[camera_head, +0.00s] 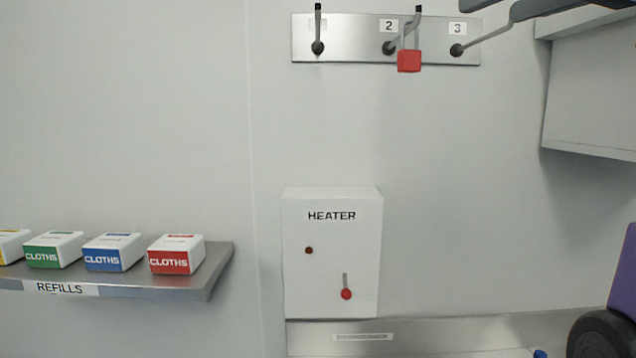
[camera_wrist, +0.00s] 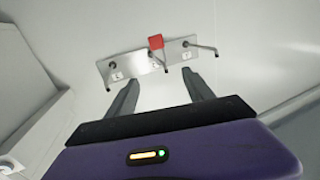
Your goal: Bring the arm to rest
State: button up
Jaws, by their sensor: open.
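My gripper (camera_wrist: 160,76) is open in the wrist view, with nothing between its two grey fingers. They point at a steel hook plate (camera_wrist: 130,68) on the wall, apart from it as far as I can tell. In the head view my gripper's fingers (camera_head: 488,8) show at the top right edge, near the plate's right end. A purple part of my arm (camera_head: 624,272) shows at the right edge.
The hook plate (camera_head: 350,50) has three hooks; a red padlock (camera_head: 409,62) hangs at hook 2. A white heater box (camera_head: 331,275) is below. A refills shelf (camera_head: 215,262) with cloth boxes stands left. A grey cabinet (camera_head: 590,105) is upper right.

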notch_tip(320, 180, up, 6)
jog(key=t, duration=0.4)
jog(key=w+d+f+m+t+h+b, duration=0.1)
jog(key=d+f+m+t+h, duration=0.15)
jog(key=f, duration=1.15)
jog(key=w+d+f+m+t+h, duration=0.1)
jog(key=w+d+f+m+h, duration=0.15)
jog(key=f, duration=1.15)
jog(key=s+f+h, duration=0.1)
jog(key=s+f, duration=0.2)
jog(key=f, duration=0.3)
jog(key=s+f+h, duration=0.1)
jog(key=s+f, duration=0.2)
jog(key=f, duration=0.4)
jog(key=s+a+f+g, duration=0.2)
jog(key=s+f+g, duration=0.1)
jog(key=s+f, duration=0.8)
jog(key=s+a+f+n+g+y+b, duration=0.1)
jog(key=s+a+f+g, duration=0.1)
jog(key=s+f, duration=0.9)
jog(key=s+a+f+g+y+b, duration=0.1)
jog(key=s+f+g, duration=0.4)
jog(key=s+f, duration=0.6)
jog(key=s+a, duration=0.1)
jog(key=s, duration=0.1)
jog(key=shift+s+n, duration=0.35)
jog(key=shift+n, duration=0.05)
jog(key=shift+a+r, duration=0.1)
